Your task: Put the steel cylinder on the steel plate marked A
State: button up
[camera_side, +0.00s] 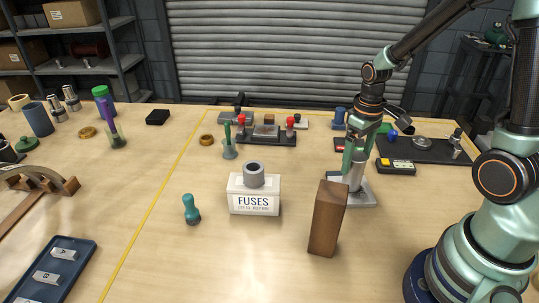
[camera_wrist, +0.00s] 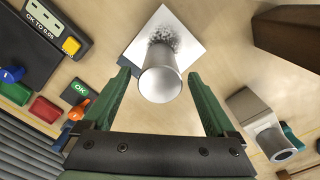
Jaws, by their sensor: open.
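A shiny steel cylinder (camera_side: 357,177) stands upright on a pale square steel plate (camera_side: 363,198) at right of centre. In the wrist view the cylinder (camera_wrist: 160,82) is seen from above, with the plate (camera_wrist: 188,27) beneath it and a dark speckled patch on the plate beside it. No letter shows on this plate. My gripper (camera_side: 356,157) is open, its green fingers down around the cylinder. The wrist view shows a gap on each side between my gripper (camera_wrist: 158,78) and the cylinder. A blue tray (camera_side: 22,286) at front left holds small grey lettered pieces; one seems to read A (camera_side: 65,252).
A tall brown wooden block (camera_side: 327,218) stands close in front of the plate. A white FUSES box (camera_side: 254,200) with a grey hollow cylinder (camera_side: 254,175) on top is to its left. A yellow-buttoned device (camera_side: 396,166) lies at right. The front middle table is clear.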

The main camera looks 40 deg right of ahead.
notch_tip(320, 180, up, 8)
jog(key=shift+f, duration=0.25)
jog(key=shift+a+r, duration=0.15)
jog(key=shift+r, duration=0.4)
jog(key=s+a+r+t, duration=0.3)
jog(key=a+r+t, duration=0.2)
jog(key=a+r, duration=0.3)
jog(key=shift+a+t, duration=0.2)
jog(key=shift+t, duration=0.1)
